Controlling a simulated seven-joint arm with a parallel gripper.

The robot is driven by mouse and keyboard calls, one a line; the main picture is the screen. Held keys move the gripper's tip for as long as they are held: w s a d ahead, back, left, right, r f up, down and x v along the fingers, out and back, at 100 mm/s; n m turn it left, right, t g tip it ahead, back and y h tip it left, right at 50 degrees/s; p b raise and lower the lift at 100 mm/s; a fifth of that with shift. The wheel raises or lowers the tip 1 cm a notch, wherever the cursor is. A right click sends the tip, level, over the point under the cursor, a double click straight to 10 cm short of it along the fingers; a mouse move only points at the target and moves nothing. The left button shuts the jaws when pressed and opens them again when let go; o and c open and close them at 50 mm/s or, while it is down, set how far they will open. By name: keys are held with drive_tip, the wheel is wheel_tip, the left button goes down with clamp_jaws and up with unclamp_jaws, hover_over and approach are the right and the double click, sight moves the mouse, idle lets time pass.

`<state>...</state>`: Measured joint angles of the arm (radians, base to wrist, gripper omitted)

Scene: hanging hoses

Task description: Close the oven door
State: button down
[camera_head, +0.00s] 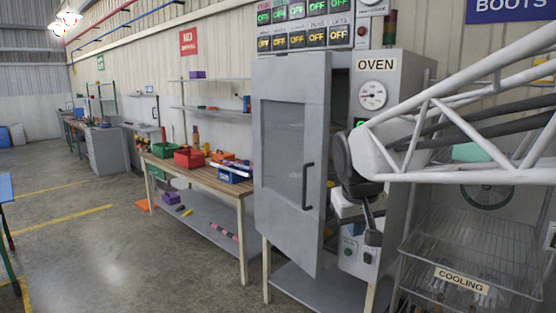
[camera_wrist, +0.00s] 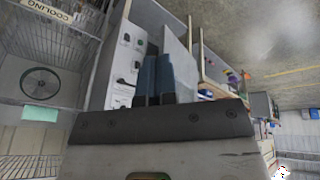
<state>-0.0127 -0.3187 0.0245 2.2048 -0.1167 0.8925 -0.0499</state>
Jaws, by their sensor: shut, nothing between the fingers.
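The grey oven door (camera_head: 290,225) is open in the head view, swung out toward the camera on the oven's left side. It has a window and a dark vertical handle (camera_head: 307,186) near its right edge. The oven (camera_head: 408,75) stands behind it, with an OVEN label and a round gauge. My gripper (camera_head: 372,236) is to the right of the door, in front of the oven's control panel, apart from the handle. Its blue fingers (camera_wrist: 153,78) are shut and empty in the wrist view. The panel (camera_wrist: 127,55) and the door (camera_wrist: 176,45) also show there, rotated. My arm hides part of the oven.
A wire COOLING rack (camera_head: 470,250) stands at the right, close to my arm. A wooden workbench (camera_head: 215,178) with red and green bins is left of the door. Open floor (camera_head: 130,250) lies at the front left.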

drive_tip(key=w+r+n+t, duration=0.1)
drive_tip(key=w+r, duration=0.1)
drive_tip(key=w, duration=1.4)
drive_tip(key=w+a+r+n+t+h, duration=0.1)
drive_tip(key=w+r, duration=0.1)
drive_tip(key=w, duration=1.4)
drive_tip(key=w+a+r+n+t, duration=0.1)
drive_tip(key=w+r, duration=0.1)
drive_tip(key=w, duration=1.3)
drive_tip(key=shift+w+a+r+n+h, duration=0.2)
drive_tip(key=shift+w+r+n+h, duration=0.1)
drive_tip(key=shift+w+r, duration=0.1)
drive_tip(key=shift+f, duration=0.1)
approach(319, 165)
wheel_tip(319, 165, down, 4)
drive_tip(key=a, duration=0.2)
drive_tip(key=shift+w+d+f, duration=0.2)
drive_tip(key=shift+w+d, duration=1.15)
drive_tip(key=shift+d, duration=0.3)
